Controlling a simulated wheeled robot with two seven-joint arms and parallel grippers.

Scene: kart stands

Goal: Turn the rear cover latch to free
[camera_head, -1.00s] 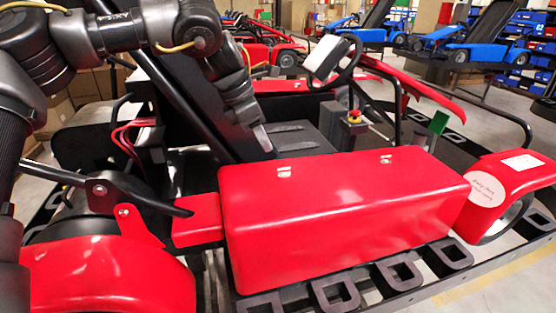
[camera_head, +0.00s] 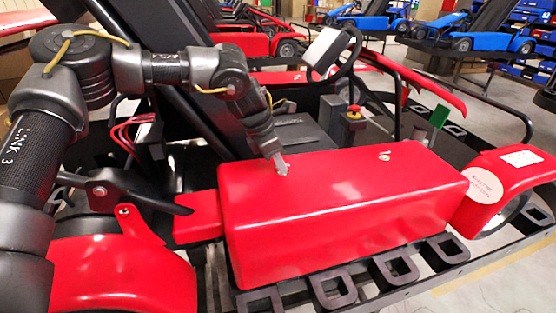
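The other latch, on the top's left part, is hidden behind the tip of my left gripper. My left gripper (camera_head: 282,168) points down at that spot, its fingertips at or just above the cover. I cannot tell whether they touch the latch or how far apart they are. My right gripper is not in view.
Black frame bars run along the front. The space above the cover's right half is clear.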

